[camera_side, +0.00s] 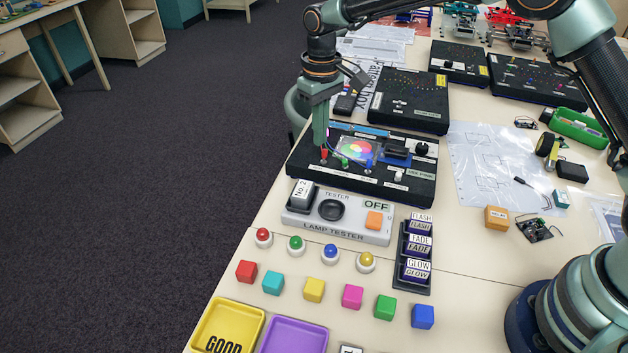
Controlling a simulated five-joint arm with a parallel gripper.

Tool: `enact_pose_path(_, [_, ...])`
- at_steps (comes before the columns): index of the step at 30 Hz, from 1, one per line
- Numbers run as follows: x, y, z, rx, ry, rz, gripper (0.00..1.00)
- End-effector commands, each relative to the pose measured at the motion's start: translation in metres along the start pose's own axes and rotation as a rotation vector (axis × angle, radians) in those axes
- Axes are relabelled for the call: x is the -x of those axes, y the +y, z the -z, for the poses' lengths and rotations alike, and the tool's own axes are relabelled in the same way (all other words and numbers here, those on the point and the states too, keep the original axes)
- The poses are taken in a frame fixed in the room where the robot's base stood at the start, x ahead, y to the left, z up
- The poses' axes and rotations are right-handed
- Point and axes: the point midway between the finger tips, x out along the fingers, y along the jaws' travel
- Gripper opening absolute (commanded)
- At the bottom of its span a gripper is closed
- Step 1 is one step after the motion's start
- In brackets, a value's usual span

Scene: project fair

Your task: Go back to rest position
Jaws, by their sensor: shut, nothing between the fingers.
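My gripper (320,142) points straight down at the left end of the black panel box (420,187) with the coloured disc picture. Its shut fingertips are just above or at the red peg (324,155); I cannot tell if they touch it. Nothing shows between the fingers. My arm reaches from the base at the lower right, up over the table, and down to the gripper.
A lamp tester (337,226) reading OFF stands in front of the panel box. Buttons, coloured cubes, a yellow tray (258,318) and a purple tray (322,340) lie nearer. A FLASH/FADE/GLOW rack (427,287) stands beside the tester. More black boxes stand behind.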

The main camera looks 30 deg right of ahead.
Motion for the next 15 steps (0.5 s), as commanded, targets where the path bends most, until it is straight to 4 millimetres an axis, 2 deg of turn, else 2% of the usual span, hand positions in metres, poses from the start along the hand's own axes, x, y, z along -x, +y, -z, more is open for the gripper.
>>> enact_pose_path(8, [0.006,0.002,-0.002,-0.004,0.008,0.0,0.0])
enact_pose_path(11, [0.022,0.01,-0.007,-0.016,0.03,0.001,0.0])
enact_pose_path(15, [0.059,0.026,-0.026,-0.044,0.084,0.001,0.0])
